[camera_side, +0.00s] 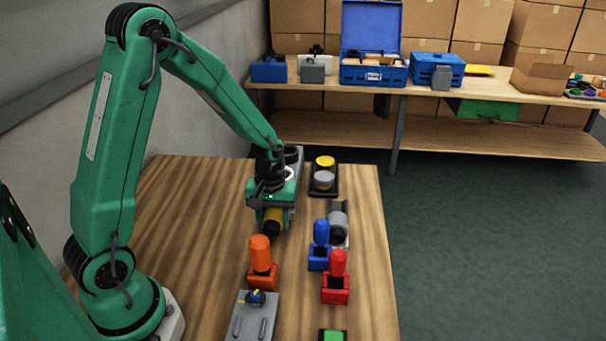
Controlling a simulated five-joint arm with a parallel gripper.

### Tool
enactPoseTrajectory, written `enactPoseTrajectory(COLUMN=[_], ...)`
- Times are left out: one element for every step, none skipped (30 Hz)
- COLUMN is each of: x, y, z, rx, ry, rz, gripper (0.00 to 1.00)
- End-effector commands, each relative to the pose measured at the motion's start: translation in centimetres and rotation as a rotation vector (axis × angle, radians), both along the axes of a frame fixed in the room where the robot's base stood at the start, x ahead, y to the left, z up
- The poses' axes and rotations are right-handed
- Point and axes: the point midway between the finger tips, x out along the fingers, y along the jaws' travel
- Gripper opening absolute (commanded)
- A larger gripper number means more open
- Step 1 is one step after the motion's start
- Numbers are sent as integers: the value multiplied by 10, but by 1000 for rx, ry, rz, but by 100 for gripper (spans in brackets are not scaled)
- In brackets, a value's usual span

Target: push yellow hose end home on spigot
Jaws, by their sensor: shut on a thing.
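My gripper (271,208) is over the far middle of the wooden table, pointing down. It is shut on the yellow hose end (274,217), a short yellow cylinder with a dark front face. The green jaws hide part of the yellow piece. A grey unit (296,158) with a pale ring stands right behind the gripper and is partly covered by it. I cannot make out the spigot, nor whether the hose end touches it.
Orange (261,252), blue (321,236) and red (338,264) capped pieces stand in holders in front and to the right. A grey block (252,318) sits at the near edge. A dark tray (335,183) holds round lids. The table's left side is clear.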

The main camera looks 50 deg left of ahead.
Motion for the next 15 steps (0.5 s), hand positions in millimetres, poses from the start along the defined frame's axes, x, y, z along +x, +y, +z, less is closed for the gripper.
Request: enactPoseTrajectory(x=[3,3,3,4,4,4,5,5,6,6,6,7,7,7,7], y=[1,2,2,2,3,3,3,4,4,4,5,5,5,6,6], z=[1,1,1,1,1,1,1,1,1,1,1,1,1,1,1], rx=[1,1,1,1,1,1,1,1,1,1,1,1,1,1,1], ry=[-6,-6,-6,-6,-6,-6,-6,-6,-7,-7,-6,-6,-6,-6,-6], rz=[1,2,2,2,2,2,2,2,2,2,2,2,2,2,2], gripper=[15,15,15,15,15,15,15,15,15,15,15,15,15,15,15])
